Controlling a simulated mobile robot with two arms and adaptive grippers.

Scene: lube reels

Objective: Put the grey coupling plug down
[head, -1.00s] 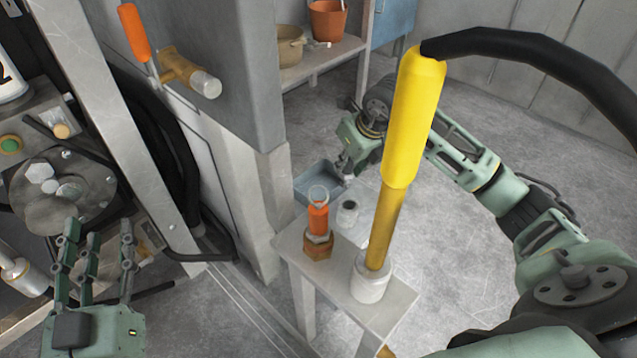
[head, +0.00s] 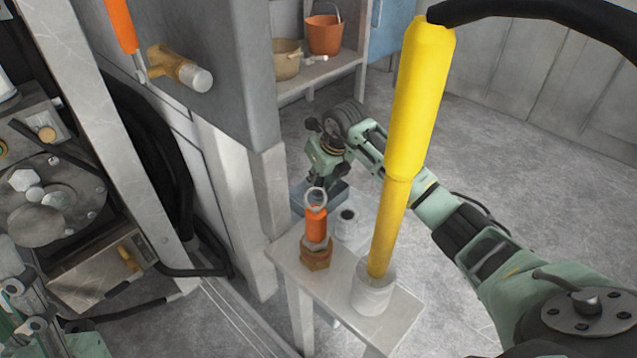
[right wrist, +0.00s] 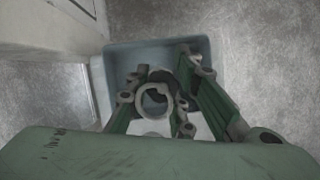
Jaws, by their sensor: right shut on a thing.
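In the right wrist view, the right gripper (right wrist: 155,112) is shut on a round grey piece with a ring-shaped end, the grey coupling plug (right wrist: 153,99). The plug is over or inside the blue-grey tray (right wrist: 115,62); I cannot tell whether it touches the bottom. In the head view the plug is hidden by the gripper and the things in front. The tray (head: 340,193) shows only in part there. My left gripper (head: 35,318) is at the lower left, cut off by the picture edge.
A grey cabinet (head: 215,65) stands left.

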